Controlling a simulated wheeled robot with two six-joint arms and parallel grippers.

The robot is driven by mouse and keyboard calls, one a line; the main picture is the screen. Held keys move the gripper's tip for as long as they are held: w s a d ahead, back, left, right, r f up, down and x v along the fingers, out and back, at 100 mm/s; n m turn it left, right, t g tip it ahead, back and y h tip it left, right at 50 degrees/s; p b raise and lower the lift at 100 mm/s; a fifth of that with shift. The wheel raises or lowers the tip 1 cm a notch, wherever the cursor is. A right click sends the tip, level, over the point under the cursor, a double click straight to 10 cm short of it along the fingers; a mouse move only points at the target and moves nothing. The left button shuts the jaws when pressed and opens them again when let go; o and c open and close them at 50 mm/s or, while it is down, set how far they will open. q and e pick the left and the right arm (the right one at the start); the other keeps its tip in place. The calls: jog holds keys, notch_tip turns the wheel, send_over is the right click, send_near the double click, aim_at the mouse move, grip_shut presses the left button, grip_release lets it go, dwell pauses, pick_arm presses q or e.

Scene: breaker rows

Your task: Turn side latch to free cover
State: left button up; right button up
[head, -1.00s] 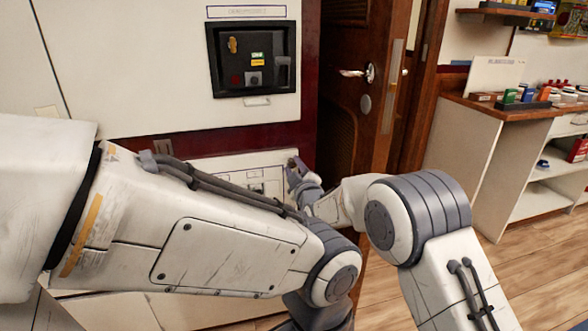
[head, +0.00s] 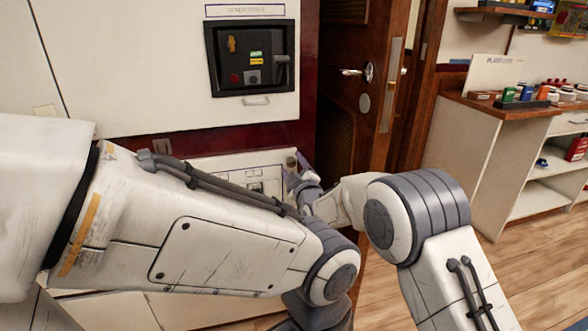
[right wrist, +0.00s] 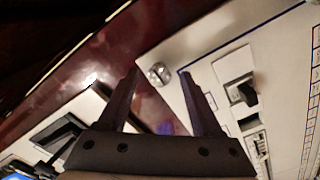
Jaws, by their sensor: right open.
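The side latch (right wrist: 159,74) is a small round silver knob with a slot across it. It sits near the edge of a white breaker cover (right wrist: 275,45). In the head view the latch (head: 291,162) shows at the upper right of the low white cover (head: 222,165), just beside my right gripper (head: 299,170). In the right wrist view my right gripper (right wrist: 159,72) is open, with the latch appearing between its two fingertips; nothing is held. I cannot tell whether the fingers touch it. My arms hide most of the cover in the head view. My left gripper is not in view.
A black-framed panel (head: 252,58) with switches is on the white wall above. A dark red band (head: 225,138) runs between. A wooden door (head: 345,90) stands close at the right. A counter (head: 480,103) with small boxes is farther right.

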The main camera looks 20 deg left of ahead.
jog(key=v, duration=1)
jog(key=shift+s+d+p, duration=0.2)
jog(key=shift+p, duration=0.15)
